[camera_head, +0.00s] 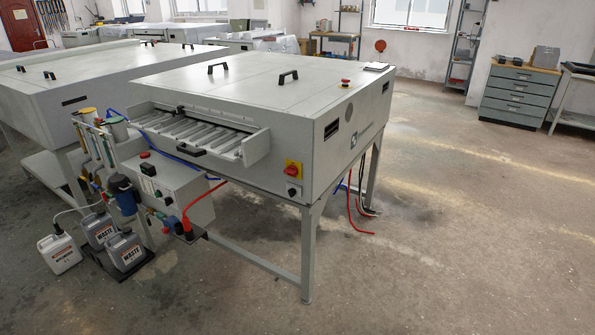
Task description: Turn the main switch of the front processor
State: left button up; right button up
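The front processor (240,100) is a large light-grey cabinet on metal legs in the middle of the head view. Its main switch (293,170) is a red knob on a yellow plate, near the right end of its front face. A small dark knob (292,191) sits just below it. The red knob's exact angle is too small to tell. Neither of my grippers shows in the head view.
An open feed tray (190,134) juts from the processor's front. A control box (165,188), hoses and waste canisters (125,250) stand at lower left. A second processor (50,85) is behind left. Floor (440,240) at right and front is clear, except red hoses by a leg.

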aim_at(292, 170)
jog(key=i+j+z, duration=0.1)
jog(key=i+j, duration=0.25)
jog(key=j, duration=0.15)
jog(key=i+j+z, duration=0.15)
jog(key=i+j, duration=0.25)
jog(key=j, duration=0.1)
